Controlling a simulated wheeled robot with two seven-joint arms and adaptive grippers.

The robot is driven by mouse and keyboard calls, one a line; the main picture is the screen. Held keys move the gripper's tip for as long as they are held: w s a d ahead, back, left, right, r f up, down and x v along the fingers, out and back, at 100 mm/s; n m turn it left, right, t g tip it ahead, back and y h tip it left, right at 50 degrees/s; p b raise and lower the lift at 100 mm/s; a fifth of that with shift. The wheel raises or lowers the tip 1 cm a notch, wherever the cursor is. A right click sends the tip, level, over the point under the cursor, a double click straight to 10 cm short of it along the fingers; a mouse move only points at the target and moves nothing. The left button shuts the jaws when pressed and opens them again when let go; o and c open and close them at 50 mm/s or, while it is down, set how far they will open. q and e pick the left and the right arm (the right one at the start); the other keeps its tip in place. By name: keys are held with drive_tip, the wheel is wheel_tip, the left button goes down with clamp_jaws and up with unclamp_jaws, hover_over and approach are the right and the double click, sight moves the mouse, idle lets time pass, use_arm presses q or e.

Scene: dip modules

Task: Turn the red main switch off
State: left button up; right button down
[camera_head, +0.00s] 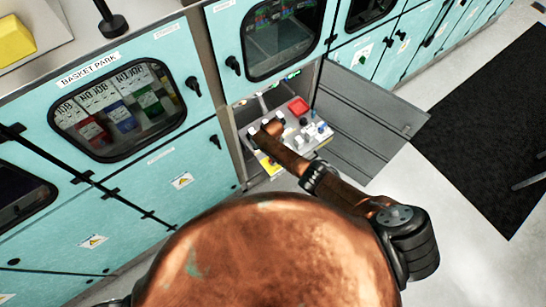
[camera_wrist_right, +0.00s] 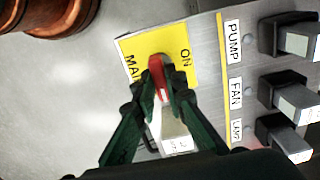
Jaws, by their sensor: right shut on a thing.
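The red main switch handle (camera_wrist_right: 157,68) sits on a yellow plate (camera_wrist_right: 180,52) lettered MAIN and ON in the right wrist view. My right gripper (camera_wrist_right: 161,86) has its two green fingers closed on the sides of the red handle. A pale block with a small label (camera_wrist_right: 176,142) shows between the fingers, below the handle. Part of the MAIN lettering is hidden by the gripper. In the head view the yellow plate (camera_head: 267,166) shows on the control panel, partly behind my right arm. My left gripper is not in view.
Switches labelled PUMP (camera_wrist_right: 290,38), FAN (camera_wrist_right: 292,98) and a third one (camera_wrist_right: 285,138) stand close beside the main switch. An open grey door (camera_head: 372,115) is right of the panel. Teal cabinets surround it.

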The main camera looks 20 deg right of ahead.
idle(0.4)
drive_tip(key=c, duration=2)
unclamp_jaws()
drive_tip(key=shift+o, duration=0.2)
drive_tip(key=shift+r, duration=0.1)
drive_tip(key=shift+a+r, duration=0.1)
drive_tip(key=shift+r, duration=0.35)
wheel_tip(320, 180, up, 11)
